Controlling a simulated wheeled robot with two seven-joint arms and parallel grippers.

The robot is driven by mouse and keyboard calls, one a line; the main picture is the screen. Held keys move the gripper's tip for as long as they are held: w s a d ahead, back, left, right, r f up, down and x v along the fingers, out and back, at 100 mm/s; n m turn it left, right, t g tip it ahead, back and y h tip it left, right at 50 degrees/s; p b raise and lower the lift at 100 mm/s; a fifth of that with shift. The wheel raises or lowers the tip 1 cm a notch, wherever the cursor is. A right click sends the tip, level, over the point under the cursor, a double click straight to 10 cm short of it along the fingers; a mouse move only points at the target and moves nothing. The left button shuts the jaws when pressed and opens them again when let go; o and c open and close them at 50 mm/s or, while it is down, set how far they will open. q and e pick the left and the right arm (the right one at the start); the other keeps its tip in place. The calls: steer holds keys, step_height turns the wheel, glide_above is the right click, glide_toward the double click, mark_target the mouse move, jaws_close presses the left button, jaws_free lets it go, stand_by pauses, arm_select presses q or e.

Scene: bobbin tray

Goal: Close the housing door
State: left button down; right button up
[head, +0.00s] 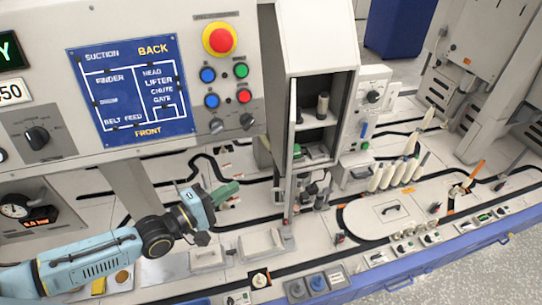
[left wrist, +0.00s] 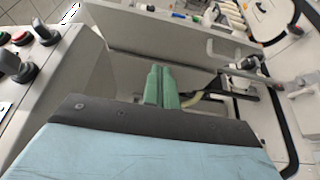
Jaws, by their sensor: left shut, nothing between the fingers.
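The housing (head: 310,42) is a tall light-grey box in the middle of the head view. Its front is open and shows a dark inside with a shelf and bobbins. The housing door (head: 290,165) is a thin panel seen nearly edge-on at the left side of the opening, standing open. My left gripper (head: 228,192) is left of the door, apart from it in the head view, with its green fingers shut and empty. In the left wrist view the fingers (left wrist: 160,85) point toward a long grey panel (left wrist: 170,38); contact cannot be told. My right gripper is not in view.
A control panel with a red emergency button (head: 220,38) and several knobs stands left of the housing. White bobbins (head: 400,172) stand in a row to the right. A low lidded block (head: 262,243) lies in front. Black tracks cross the pale deck.

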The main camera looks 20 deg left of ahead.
arm_select(q)
steer(key=s+d+x, duration=0.1)
steer(key=d+x, duration=0.1)
steer(key=x, duration=1)
steer(key=shift+s+d, duration=0.15)
steer(key=shift+d, duration=0.2)
steer(key=shift+d+r, duration=0.1)
